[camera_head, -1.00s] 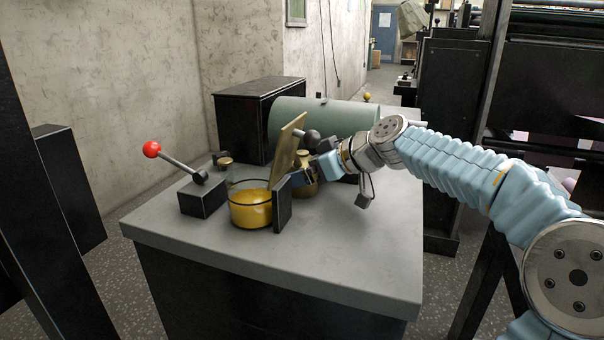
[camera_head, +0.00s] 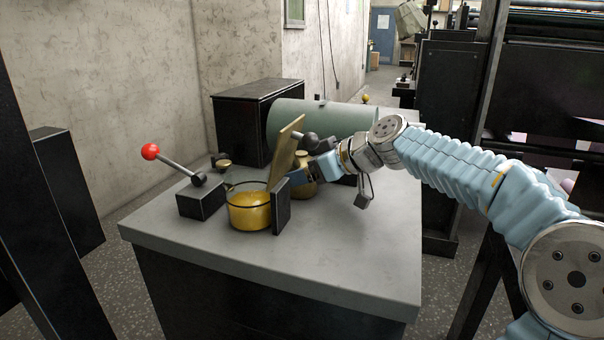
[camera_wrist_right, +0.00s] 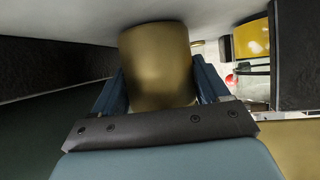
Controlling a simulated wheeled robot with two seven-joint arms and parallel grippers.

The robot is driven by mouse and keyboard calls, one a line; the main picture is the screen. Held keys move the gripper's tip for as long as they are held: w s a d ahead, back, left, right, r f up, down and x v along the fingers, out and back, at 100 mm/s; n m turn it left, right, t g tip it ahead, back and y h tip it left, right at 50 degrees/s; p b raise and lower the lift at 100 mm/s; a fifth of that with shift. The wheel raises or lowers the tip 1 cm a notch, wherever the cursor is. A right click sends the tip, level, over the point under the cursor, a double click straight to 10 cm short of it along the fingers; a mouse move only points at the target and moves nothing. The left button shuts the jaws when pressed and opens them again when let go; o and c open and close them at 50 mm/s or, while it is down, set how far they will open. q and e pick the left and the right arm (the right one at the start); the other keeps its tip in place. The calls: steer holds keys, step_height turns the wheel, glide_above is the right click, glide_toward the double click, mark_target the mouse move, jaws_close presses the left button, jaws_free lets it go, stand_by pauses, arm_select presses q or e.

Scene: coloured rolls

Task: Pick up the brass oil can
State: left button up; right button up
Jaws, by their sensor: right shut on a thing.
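The brass oil can (camera_head: 305,187) is upright on the grey worktop, partly hidden in the head view behind my right gripper. In the right wrist view its rounded brass body (camera_wrist_right: 157,62) fills the space between the two blue fingers. My right gripper (camera_head: 308,172) is shut on it, one finger at each side. I cannot tell whether its base has left the worktop. My left gripper is not in view.
A dark upright block (camera_head: 282,206) and a tilted brass-coloured plate (camera_head: 285,150) stand between. A red-knobbed lever (camera_head: 150,152) is at left, a green cylinder (camera_head: 300,120) behind. The front worktop is clear.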

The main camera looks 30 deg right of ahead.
mark_target(302, 153)
steer(key=shift+r+p, duration=0.7)
steer(key=shift+r, duration=4.1)
steer(key=shift+r, duration=0.1)
steer(key=w+r, duration=0.6)
steer(key=shift+w+a+r, duration=0.2)
steer(key=shift+w+a, duration=0.1)
steer(key=shift+w, duration=0.05)
steer(key=shift+s+a+f, duration=0.1)
